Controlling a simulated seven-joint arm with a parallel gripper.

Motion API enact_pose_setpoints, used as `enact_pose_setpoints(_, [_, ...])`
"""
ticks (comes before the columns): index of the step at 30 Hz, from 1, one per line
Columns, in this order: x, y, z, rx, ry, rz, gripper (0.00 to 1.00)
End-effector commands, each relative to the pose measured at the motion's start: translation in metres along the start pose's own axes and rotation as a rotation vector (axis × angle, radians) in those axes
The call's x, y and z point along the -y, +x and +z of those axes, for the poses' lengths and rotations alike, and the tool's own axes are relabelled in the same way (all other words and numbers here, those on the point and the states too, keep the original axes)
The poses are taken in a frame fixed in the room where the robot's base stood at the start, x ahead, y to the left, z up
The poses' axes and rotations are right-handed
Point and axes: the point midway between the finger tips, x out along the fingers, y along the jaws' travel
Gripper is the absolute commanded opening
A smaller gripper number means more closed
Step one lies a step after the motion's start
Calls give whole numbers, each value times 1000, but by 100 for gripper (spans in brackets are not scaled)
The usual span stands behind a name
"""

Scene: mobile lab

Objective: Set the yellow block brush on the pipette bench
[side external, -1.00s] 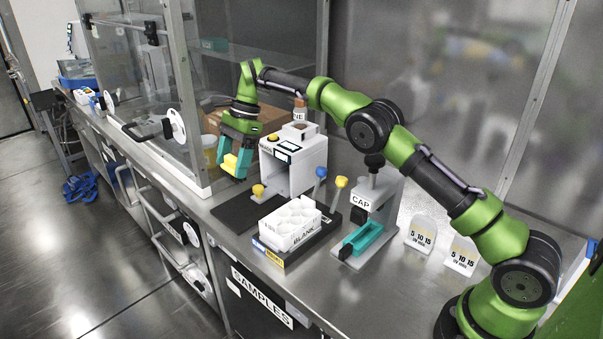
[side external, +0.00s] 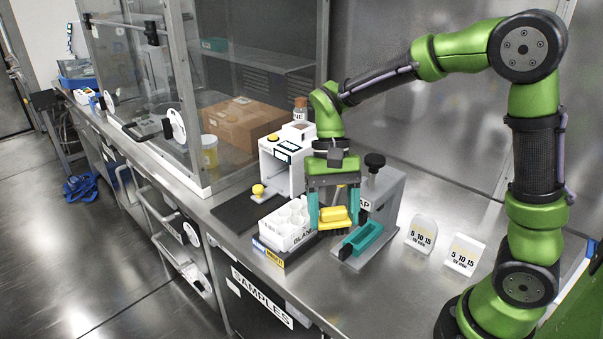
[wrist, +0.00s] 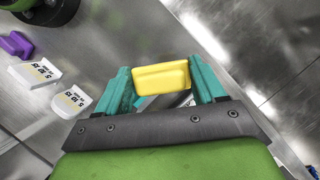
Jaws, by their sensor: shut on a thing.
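The yellow block brush (side external: 335,217) is held between the teal fingers of my gripper (side external: 333,208), which is shut on it. In the side view it hangs above the steel bench (side external: 395,278), by the front of the cap station and right of the white rack. The wrist view shows the yellow block (wrist: 161,77) across the gap between both fingertips (wrist: 163,84). Its underside is hidden there. I cannot tell a separate pipette bench from the steel worktop.
A white rack (side external: 284,222), a grey cap station (side external: 384,192) with a teal tray (side external: 362,239), and a white device (side external: 280,163) stand close by. Two white tags (side external: 422,233) (side external: 465,255) stand to the right. A purple thing (wrist: 16,44) shows in the wrist view. The front right worktop is clear.

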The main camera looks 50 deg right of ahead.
Motion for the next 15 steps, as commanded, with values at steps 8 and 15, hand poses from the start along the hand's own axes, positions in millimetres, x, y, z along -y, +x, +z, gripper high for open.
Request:
enact_pose_setpoints(8, [-74, 59, 45, 6, -378, 155, 20])
enact_pose_setpoints(15, [-93, 83, 46, 11, -575, 238, 20])
